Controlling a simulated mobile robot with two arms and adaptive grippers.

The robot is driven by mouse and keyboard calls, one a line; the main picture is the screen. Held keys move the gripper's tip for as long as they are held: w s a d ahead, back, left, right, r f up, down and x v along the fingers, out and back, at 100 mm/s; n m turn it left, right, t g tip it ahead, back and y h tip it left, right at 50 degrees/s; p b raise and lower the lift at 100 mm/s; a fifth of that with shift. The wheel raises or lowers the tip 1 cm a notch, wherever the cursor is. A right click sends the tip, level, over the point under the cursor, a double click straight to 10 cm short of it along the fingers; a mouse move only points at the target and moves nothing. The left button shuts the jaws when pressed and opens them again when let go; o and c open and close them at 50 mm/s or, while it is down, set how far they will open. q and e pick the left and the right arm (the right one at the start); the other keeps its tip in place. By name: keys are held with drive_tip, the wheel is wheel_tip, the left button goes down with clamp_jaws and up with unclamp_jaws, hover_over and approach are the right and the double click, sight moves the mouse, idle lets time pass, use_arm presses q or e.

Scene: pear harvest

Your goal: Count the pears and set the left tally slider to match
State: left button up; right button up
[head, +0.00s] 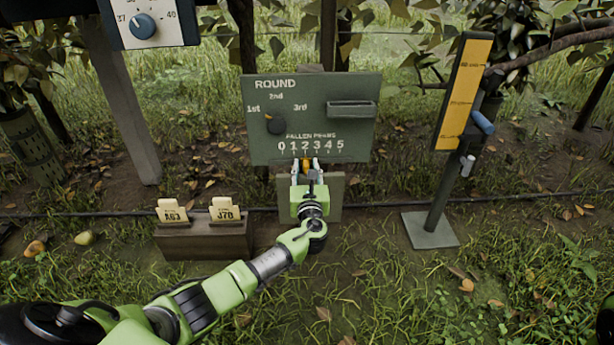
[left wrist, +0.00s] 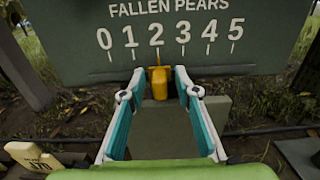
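The green board (head: 360,90) carries a FALLEN PEARS scale from 0 to 5. Its orange-yellow slider (left wrist: 159,83) stands under the 2 in the left wrist view. My left gripper (left wrist: 157,82) is open, with its two fingers on either side of the slider. There is a visible gap on the slider's left; the right finger is closer, and contact is unclear. In the head view my left gripper (head: 308,165) covers the board's lower edge. A yellow-green pear (head: 84,238) lies on the ground at left. An orange-brown item (head: 34,248) beside it may be a pear or leaf. My right gripper is out of view.
A post with a yellow gauge (head: 462,95) and blue handle stands at right on a grey base (head: 430,230). A dial panel (head: 150,22) is top left. A dark hose crosses the ground.

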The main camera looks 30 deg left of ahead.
use_arm(q)
drive_tip(key=v, duration=1.1)
drive_tip(key=shift+s+d, duration=0.25)
drive_tip(key=shift+s, duration=0.05)
